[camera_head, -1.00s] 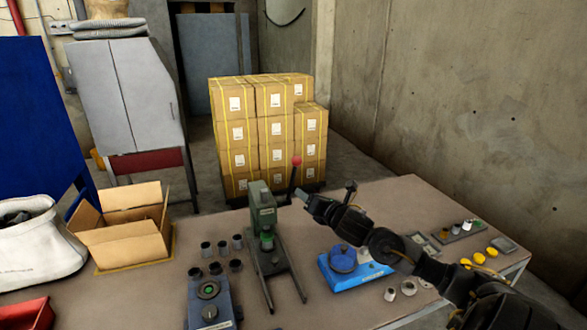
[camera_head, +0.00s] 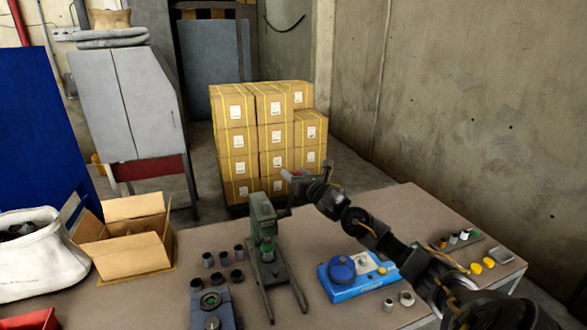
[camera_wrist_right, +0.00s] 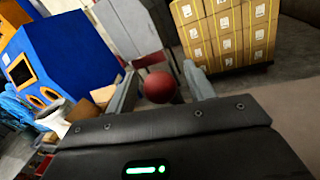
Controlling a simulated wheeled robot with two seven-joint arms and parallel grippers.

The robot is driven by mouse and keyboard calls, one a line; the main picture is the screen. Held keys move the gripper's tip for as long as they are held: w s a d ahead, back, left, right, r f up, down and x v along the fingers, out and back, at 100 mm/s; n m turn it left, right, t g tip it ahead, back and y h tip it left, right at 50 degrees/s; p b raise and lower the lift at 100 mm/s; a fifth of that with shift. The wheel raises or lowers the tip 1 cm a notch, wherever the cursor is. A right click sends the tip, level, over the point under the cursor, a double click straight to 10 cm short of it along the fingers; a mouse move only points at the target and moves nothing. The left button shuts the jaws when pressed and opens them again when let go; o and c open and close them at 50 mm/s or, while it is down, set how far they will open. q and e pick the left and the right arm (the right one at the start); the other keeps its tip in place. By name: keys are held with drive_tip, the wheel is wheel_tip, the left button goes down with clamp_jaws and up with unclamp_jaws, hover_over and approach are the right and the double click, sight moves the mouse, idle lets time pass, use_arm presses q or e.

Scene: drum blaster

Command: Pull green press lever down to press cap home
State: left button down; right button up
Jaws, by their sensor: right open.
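The green press (camera_head: 264,230) stands upright on the bench, left of my right arm. A green-topped part (camera_head: 267,252) sits under its ram. The lever's red ball knob (camera_wrist_right: 160,87) shows between the two fingers of my right gripper (camera_wrist_right: 164,80) in the right wrist view. The fingers are apart on either side of the knob; I cannot tell whether either touches it. In the head view my right gripper (camera_head: 291,178) is at the top of the lever and mostly covers the knob. My left gripper is not in view.
A blue fixture (camera_head: 207,305) and several dark cups (camera_head: 222,256) stand left of the press. A blue tray unit (camera_head: 350,283) lies below my right arm. An open carton (camera_head: 135,262) and a white sack (camera_head: 35,262) are at the left. Stacked boxes (camera_head: 270,130) stand behind the bench.

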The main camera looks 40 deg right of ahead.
drive_tip(key=shift+w+d, duration=0.1)
drive_tip(key=shift+w, duration=0.65)
drive_tip(key=shift+f, duration=0.1)
clamp_jaws()
